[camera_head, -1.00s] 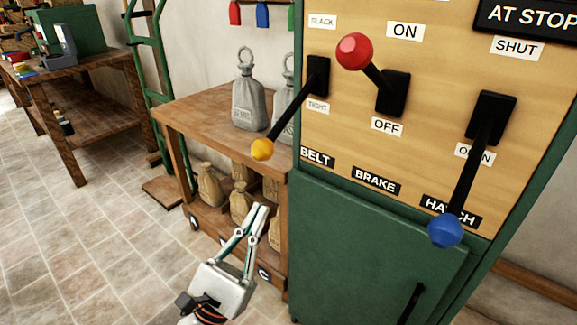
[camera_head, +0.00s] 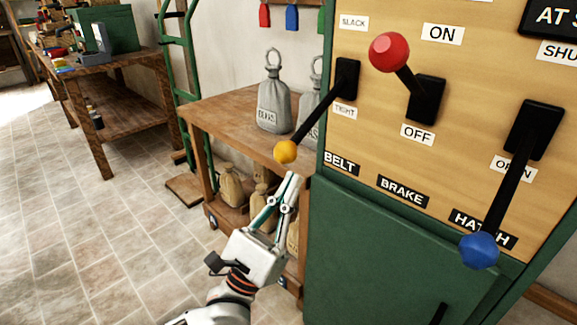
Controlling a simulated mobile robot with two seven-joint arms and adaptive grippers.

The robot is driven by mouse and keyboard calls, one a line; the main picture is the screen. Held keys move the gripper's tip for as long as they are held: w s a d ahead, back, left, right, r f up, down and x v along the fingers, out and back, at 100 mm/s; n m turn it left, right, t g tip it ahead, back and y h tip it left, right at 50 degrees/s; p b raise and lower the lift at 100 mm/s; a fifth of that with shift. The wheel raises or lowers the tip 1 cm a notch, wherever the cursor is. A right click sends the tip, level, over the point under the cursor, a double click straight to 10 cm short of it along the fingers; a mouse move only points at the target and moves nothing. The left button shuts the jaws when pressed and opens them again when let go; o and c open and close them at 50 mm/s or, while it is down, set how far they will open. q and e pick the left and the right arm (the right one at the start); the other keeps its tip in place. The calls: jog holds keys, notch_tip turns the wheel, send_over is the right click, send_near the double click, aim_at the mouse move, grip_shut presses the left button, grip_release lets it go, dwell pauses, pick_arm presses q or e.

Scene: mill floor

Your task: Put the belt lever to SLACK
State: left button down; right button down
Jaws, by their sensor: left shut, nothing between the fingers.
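The belt lever (camera_head: 316,127) has a black arm and a yellow knob (camera_head: 286,151). It sits at the left of the wooden panel above the BELT label (camera_head: 341,163) and points down and toward me, on the side of the TIGHT label (camera_head: 345,111). The SLACK label (camera_head: 354,23) is above its black base. My left gripper (camera_head: 293,178) is shut and empty, its fingertips pointing up just below the yellow knob, with a small gap showing. My right gripper is not in view.
The brake lever's red knob (camera_head: 389,52) is up toward ON. The hatch lever's blue knob (camera_head: 479,250) is down toward OPEN. A wooden bench (camera_head: 232,107) with grey weights (camera_head: 273,100) stands behind my gripper. The tiled floor (camera_head: 90,240) at left is clear.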

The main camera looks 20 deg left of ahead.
pick_arm(q)
jog(key=r, duration=0.4)
jog(key=shift+s+r, duration=0.4)
